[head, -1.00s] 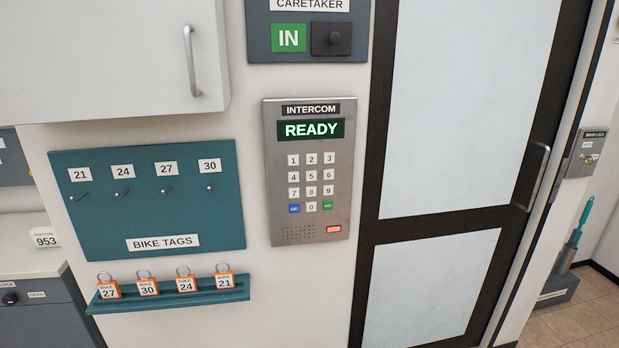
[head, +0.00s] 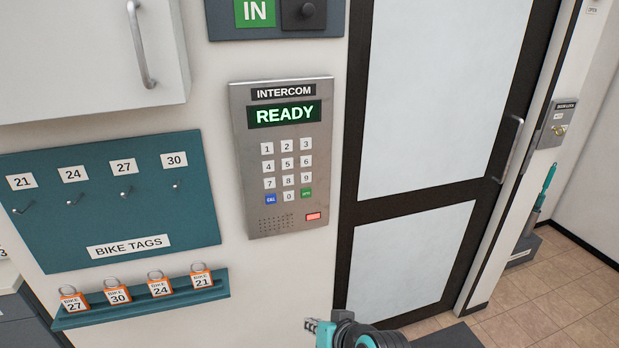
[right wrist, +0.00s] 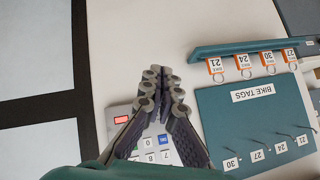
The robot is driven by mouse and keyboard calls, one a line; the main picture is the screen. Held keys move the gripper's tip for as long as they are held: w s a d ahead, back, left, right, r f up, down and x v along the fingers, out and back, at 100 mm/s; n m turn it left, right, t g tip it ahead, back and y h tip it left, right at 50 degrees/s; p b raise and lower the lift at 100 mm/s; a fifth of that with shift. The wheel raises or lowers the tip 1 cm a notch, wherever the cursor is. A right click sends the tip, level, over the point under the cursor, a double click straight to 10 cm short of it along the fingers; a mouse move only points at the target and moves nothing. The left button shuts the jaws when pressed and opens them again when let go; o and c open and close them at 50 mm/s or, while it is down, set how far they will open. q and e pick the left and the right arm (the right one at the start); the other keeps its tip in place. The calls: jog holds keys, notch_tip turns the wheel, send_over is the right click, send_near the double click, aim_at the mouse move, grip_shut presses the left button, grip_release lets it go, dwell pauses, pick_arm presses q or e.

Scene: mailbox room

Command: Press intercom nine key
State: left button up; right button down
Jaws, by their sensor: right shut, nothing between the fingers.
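The grey intercom panel (head: 243,160) hangs on the wall and its green display (head: 284,113) reads READY. Its nine key (head: 306,178) is white, at the right end of the third row. My right gripper (head: 311,325) is at the bottom of the head view, below the panel and apart from the keys there. In the right wrist view my right gripper (right wrist: 165,76) is shut and empty, its fingers overlapping the upside-down panel (right wrist: 116,111). I cannot make out the nine key in that view. My left gripper is not in view.
A teal bike tags board (head: 105,225) and a shelf (head: 140,309) with orange tags are left of the panel. A wall cabinet (head: 75,60) juts out at upper left. A black-framed door (head: 350,180) with a handle (head: 511,150) stands right of the panel.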

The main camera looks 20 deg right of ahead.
aim_at(306, 179)
jog(key=w+a+r+m+t+y+p, duration=0.15)
jog(key=w+r+m+t+p, duration=0.3)
jog(key=w+r, duration=0.5)
pick_arm(q)
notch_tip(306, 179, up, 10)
jog(key=p, duration=0.4)
pick_arm(e)
jog(key=w+d+r+m+t+h, duration=0.3)
jog(key=w+d+r+m, duration=0.3)
jog(key=d+m, duration=0.3)
jog(key=shift+w+d+r+m+t+h, duration=0.35)
jog(key=shift+r+m+t, duration=0.25)
jog(key=shift+m, duration=0.45)
jog(key=shift+w+a, duration=0.1)
jog(key=w+b, duration=0.1)
jog(key=w, duration=0.8)
jog(key=w+b, duration=0.1)
jog(key=w, duration=0.3)
jog(key=shift+w+a+b, duration=0.15)
jog(key=shift+a+b, duration=0.1)
jog(key=shift+b, duration=0.05)
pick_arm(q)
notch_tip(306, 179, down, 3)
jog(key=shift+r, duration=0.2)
pick_arm(e)
jog(key=shift+w, duration=0.25)
